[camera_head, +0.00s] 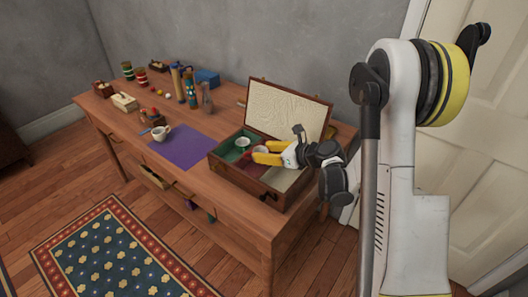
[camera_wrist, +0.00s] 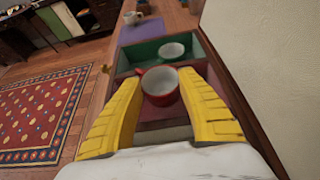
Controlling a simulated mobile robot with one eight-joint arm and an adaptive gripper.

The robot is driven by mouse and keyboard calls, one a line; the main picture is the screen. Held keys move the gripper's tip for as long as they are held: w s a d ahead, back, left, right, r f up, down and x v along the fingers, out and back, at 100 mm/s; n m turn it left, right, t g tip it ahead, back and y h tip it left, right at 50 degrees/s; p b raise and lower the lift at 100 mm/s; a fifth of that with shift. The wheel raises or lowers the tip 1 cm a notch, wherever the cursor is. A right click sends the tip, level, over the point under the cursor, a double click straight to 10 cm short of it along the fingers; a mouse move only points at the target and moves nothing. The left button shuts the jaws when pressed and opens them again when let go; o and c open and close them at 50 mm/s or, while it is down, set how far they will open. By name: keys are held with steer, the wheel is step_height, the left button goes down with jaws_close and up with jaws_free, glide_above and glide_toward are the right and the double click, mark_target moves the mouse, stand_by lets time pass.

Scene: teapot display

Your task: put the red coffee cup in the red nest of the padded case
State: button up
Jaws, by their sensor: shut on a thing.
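The red coffee cup (camera_wrist: 160,97), white inside, is upright between the two yellow fingers of my gripper (camera_wrist: 160,77) in the wrist view. Its handle points to the upper left. My gripper (camera_head: 262,153) is shut on it, over the middle of the open padded case (camera_head: 235,182). In the head view the fingers mostly hide the cup. The red nest (camera_head: 253,167) lies below the fingers, between a green section and a pale one. I cannot tell whether the cup touches the nest floor.
A pale cup (camera_head: 243,142) sits in the case's green section. Bottles, jars and boxes fill the table's far left. The raised case lid (camera_head: 288,110) stands behind my gripper.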

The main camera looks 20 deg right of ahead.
steer(key=shift+f, duration=0.4)
steer(key=o, duration=1.1)
